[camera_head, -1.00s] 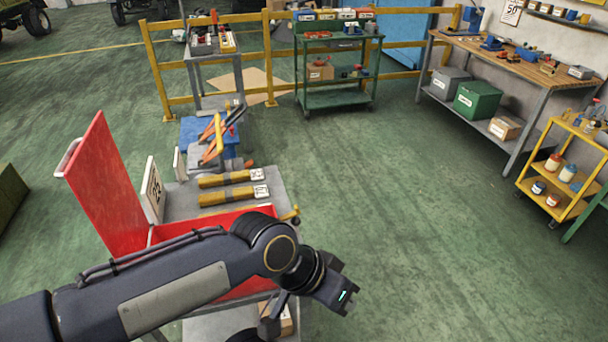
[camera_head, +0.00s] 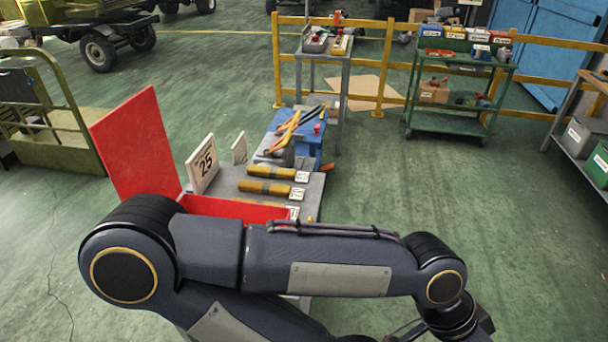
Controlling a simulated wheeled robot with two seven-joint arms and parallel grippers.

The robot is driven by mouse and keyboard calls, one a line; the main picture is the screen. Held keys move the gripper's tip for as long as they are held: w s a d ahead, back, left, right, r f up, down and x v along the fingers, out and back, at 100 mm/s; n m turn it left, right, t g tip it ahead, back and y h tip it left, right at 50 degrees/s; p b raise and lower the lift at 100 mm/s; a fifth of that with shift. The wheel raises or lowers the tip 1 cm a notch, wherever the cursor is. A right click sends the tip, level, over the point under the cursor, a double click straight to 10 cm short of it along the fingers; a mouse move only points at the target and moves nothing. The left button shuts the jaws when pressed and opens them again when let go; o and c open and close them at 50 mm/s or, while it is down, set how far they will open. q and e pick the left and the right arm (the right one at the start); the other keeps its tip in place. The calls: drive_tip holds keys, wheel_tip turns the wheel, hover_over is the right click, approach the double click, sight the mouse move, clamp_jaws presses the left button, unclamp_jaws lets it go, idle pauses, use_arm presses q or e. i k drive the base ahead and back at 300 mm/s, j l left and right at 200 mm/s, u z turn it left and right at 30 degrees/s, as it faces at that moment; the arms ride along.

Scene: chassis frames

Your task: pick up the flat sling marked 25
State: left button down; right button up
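Rolled yellow slings with dark middle bands and white tags lie on a grey cart top (camera_head: 232,172). The far one (camera_head: 270,172) and the middle one (camera_head: 264,187) show clearly. A third shows only in part, behind my arm. Their tag numbers are too small to read surely. My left arm crosses in front of the cart. My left gripper (camera_head: 405,331) is at the bottom edge, right of the cart and apart from the slings; its fingers are mostly cut off. My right gripper is out of view.
An open red box (camera_head: 131,145) is on the cart's near side, its lid raised. A blue stand (camera_head: 310,145) with orange-handled tools is behind the slings. A green shelf cart (camera_head: 452,125) and yellow railing stand farther back. The floor to the right is clear.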

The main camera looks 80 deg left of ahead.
sight(272, 172)
drive_tip(key=i+u, duration=1.1)
drive_tip(key=i+j+u, duration=0.15)
drive_tip(key=u, duration=0.3)
drive_tip(key=i+u, duration=0.65)
drive_tip(key=u, duration=0.2)
drive_tip(key=i+u, duration=0.25)
drive_tip(key=u, duration=0.2)
drive_tip(key=i+l+u, duration=0.25)
drive_tip(key=u, duration=0.2)
drive_tip(key=i+j+u, duration=0.1)
drive_tip(key=u, duration=0.35)
drive_tip(key=i+u, duration=0.2)
drive_tip(key=u, duration=0.25)
drive_tip(key=i+u, duration=0.2)
drive_tip(key=u, duration=0.3)
drive_tip(key=i+l+u, duration=0.15)
drive_tip(key=u, duration=0.3)
drive_tip(key=i+l+u, duration=0.1)
drive_tip(key=u, duration=0.35)
drive_tip(key=i+l+u, duration=0.1)
drive_tip(key=l+u, duration=0.15)
drive_tip(key=u, duration=0.2)
